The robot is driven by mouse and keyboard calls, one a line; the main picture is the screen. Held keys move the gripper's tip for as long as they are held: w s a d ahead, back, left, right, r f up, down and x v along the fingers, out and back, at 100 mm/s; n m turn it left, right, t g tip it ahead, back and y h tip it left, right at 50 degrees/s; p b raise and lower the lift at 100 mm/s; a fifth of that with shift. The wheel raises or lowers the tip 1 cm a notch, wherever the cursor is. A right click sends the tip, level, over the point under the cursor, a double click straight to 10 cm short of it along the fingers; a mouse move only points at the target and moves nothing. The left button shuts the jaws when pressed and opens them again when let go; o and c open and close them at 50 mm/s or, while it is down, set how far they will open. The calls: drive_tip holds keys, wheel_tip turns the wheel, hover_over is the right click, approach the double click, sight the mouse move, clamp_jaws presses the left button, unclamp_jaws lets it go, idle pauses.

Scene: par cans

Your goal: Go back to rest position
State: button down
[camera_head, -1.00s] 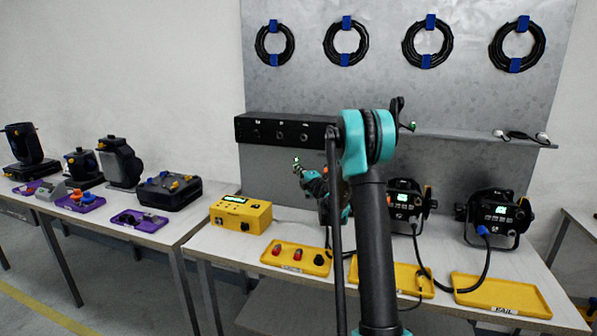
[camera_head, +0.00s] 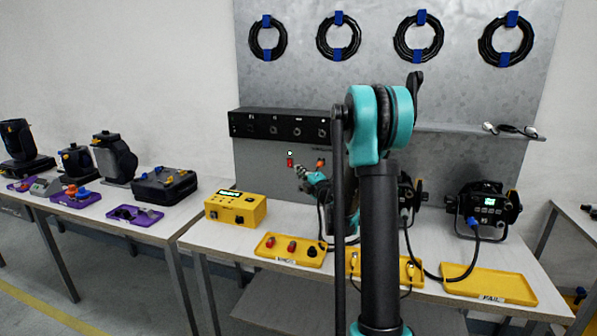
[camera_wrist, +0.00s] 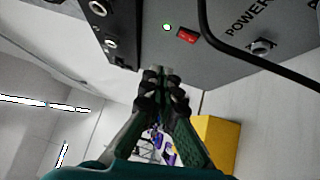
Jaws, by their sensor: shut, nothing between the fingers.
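My gripper (camera_head: 301,172) is in front of the grey metal panel (camera_head: 262,160), below the black box with sockets. In the wrist view my gripper (camera_wrist: 158,74) has its fingers together with nothing between them. A red rocker switch (camera_head: 290,163) with a small light above it shows just left of the fingertips. In the wrist view the red switch (camera_wrist: 187,36) and a green light (camera_wrist: 167,27) are apart from the fingertips, near the lettering POWER. My upper arm hides the middle of the bench.
A black socket box (camera_head: 282,128) juts from the panel. A yellow meter box (camera_head: 235,208), a yellow tray with connectors (camera_head: 273,254) and a FAIL tray (camera_head: 490,285) lie on the bench. A par can (camera_head: 487,211) stands right; another is partly hidden. A black cable (camera_wrist: 262,62) crosses close by.

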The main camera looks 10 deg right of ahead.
drive_tip(key=s+d+f+m+g+h, duration=0.1)
drive_tip(key=s+d+m+g+h, duration=0.1)
drive_tip(key=s+d+m+h, duration=0.45)
drive_tip(key=s+d+f+m+g+h, duration=0.1)
drive_tip(key=s+d+m+h, duration=0.3)
drive_tip(key=s+m, duration=0.45)
drive_tip(key=s+a+f+m+g+y, duration=0.1)
drive_tip(key=s+a+f+m+g, duration=0.1)
drive_tip(key=s+f, duration=0.4)
drive_tip(key=s+a+f+m+g+y, duration=0.2)
drive_tip(key=s+f+g, duration=0.3)
drive_tip(key=s, duration=0.9)
drive_tip(key=s+a+f+m+g+y, duration=0.1)
drive_tip(key=s+a+f+m+g, duration=0.3)
drive_tip(key=s+f, duration=0.3)
drive_tip(key=s, duration=0.3)
drive_tip(key=shift+s+a, duration=0.25)
drive_tip(key=shift+a, duration=0.1)
